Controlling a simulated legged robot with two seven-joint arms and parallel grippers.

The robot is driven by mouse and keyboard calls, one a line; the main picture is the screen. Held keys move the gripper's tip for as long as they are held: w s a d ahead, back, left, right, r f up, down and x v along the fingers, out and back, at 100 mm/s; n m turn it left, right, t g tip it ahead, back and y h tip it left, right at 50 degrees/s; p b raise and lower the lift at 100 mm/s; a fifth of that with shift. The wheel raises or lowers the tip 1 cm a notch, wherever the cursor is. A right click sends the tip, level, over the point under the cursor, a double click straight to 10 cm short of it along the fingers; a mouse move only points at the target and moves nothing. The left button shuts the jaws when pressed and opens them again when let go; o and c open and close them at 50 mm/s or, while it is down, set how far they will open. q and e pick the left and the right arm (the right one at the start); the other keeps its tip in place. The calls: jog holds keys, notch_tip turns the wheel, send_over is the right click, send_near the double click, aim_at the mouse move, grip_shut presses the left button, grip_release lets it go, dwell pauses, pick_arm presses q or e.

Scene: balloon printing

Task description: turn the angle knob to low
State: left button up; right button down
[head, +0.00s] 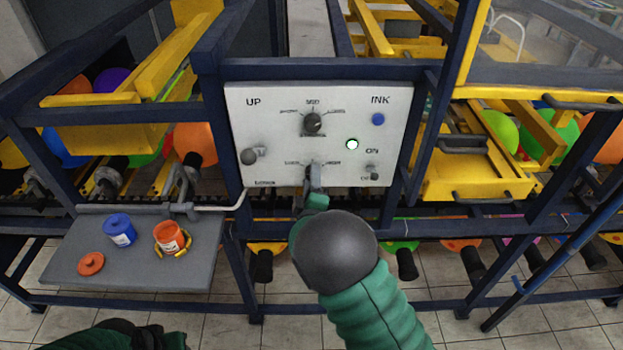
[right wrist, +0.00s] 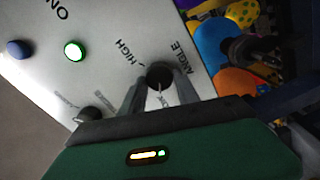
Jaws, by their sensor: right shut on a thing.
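The angle knob (right wrist: 160,75) is a dark round knob on the white control panel (head: 270,115). In the right wrist view its label reads ANGLE, with HIGH beside it and another label partly hidden by my fingers. A pale line on the knob points down in that view, toward the partly hidden label. My right gripper (right wrist: 160,92) is shut on the knob, one finger on each side. In the head view my right gripper (head: 314,178) covers most of the knob at the panel's lower edge. Part of my left arm shows at the bottom left; its fingers cannot be made out.
The panel also has a speed knob (head: 313,123), an up/down lever (head: 250,156), a blue ink button (head: 378,119), a lit green button (head: 352,144) and a small on/off switch (head: 372,172). A grey side table (head: 150,270) holds blue and orange ink pots. Blue frame bars surround the panel.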

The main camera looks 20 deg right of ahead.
jog(key=shift+s+a+f, duration=0.1)
jog(key=shift+f, duration=0.2)
jog(key=c, duration=1.2)
grip_release()
jog(key=o, duration=0.3)
jog(key=shift+r, duration=0.1)
